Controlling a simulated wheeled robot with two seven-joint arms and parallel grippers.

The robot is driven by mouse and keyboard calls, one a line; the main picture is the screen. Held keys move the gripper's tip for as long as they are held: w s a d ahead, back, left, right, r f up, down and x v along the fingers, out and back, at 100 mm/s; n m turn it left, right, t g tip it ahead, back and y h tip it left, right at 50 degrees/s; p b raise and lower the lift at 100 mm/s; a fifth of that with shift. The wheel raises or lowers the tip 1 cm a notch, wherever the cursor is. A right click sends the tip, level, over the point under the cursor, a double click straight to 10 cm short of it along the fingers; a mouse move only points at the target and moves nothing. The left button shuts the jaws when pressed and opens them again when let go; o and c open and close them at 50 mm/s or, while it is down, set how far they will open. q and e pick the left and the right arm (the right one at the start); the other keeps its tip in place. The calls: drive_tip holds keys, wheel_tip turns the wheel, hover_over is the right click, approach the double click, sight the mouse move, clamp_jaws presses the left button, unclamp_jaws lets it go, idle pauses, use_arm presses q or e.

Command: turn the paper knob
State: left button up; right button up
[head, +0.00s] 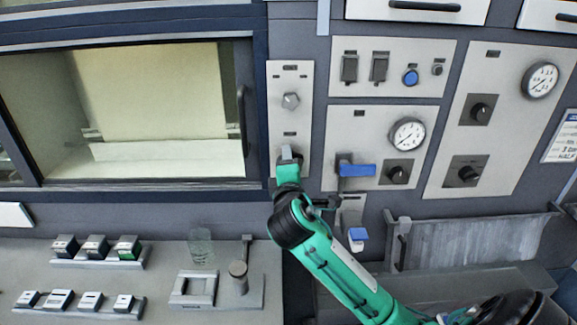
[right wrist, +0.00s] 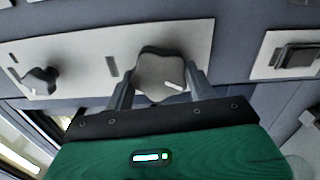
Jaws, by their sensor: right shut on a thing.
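In the right wrist view a grey lobed knob (right wrist: 160,75) with a white pointer mark sits on a pale panel (right wrist: 95,62). My right gripper (right wrist: 160,90) has one finger on each side of this knob and is shut on it. The pointer mark slants toward the lower right of that view. In the head view my right gripper (head: 288,160) is at the lower part of the narrow panel (head: 277,115) and mostly hides the held knob. A second knob (head: 290,100) is higher on that panel. The labels are too small to read. My left gripper is not in view.
A glass-fronted chamber (head: 150,110) is left of the panel. Right of it are a blue-handled lever (head: 356,169), a gauge (head: 407,133) and black knobs.

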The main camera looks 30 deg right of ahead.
drive_tip(key=shift+f, duration=0.15)
drive_tip(key=o, duration=1)
drive_tip(key=v, duration=1.4)
drive_tip(key=shift+f, duration=0.1)
